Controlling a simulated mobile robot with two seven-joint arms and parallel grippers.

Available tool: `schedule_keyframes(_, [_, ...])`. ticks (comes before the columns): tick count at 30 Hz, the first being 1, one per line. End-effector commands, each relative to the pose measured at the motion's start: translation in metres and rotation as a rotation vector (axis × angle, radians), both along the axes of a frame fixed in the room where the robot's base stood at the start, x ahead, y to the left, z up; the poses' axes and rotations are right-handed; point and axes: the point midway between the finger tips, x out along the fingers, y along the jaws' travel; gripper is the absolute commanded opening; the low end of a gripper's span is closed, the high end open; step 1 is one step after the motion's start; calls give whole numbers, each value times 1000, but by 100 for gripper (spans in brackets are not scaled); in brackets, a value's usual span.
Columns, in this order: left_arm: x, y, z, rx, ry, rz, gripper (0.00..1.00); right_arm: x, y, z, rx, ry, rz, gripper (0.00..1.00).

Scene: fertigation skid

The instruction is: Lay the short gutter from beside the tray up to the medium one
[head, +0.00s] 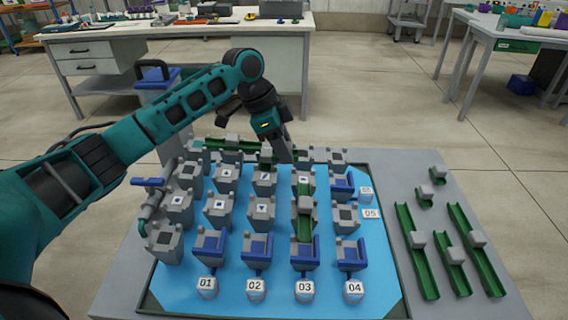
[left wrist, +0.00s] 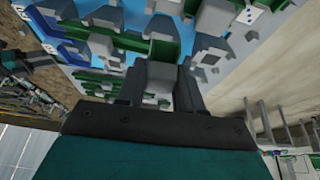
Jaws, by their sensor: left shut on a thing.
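My left gripper (head: 279,153) reaches down at the far edge of the blue tray. It is shut on the grey block of a short green gutter (head: 266,160). The left wrist view shows that grey block (left wrist: 160,82) between the fingers, with green channel (left wrist: 165,40) beyond it. The held gutter is close to the right end of a longer green gutter (head: 232,145), which lies along the tray's back row with its own grey block; I cannot tell whether they touch. Another green gutter (head: 304,225) runs front to back across the posts. My right gripper is not in view.
The tray (head: 388,285) holds several grey posts and blue-topped pieces with numbered tags.

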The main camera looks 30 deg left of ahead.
Motion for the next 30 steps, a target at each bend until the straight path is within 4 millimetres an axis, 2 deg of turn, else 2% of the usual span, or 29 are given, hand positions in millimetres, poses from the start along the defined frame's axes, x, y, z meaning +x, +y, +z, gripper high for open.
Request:
schedule_keyframes(4, [0, 0, -13, 0, 1, 0, 6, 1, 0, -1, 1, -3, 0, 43])
schedule_keyframes(10, [0, 0, -42, 0, 2, 1, 6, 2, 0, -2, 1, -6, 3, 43])
schedule_keyframes(30, [0, 0, -55, 0, 0, 1, 6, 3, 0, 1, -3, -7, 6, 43])
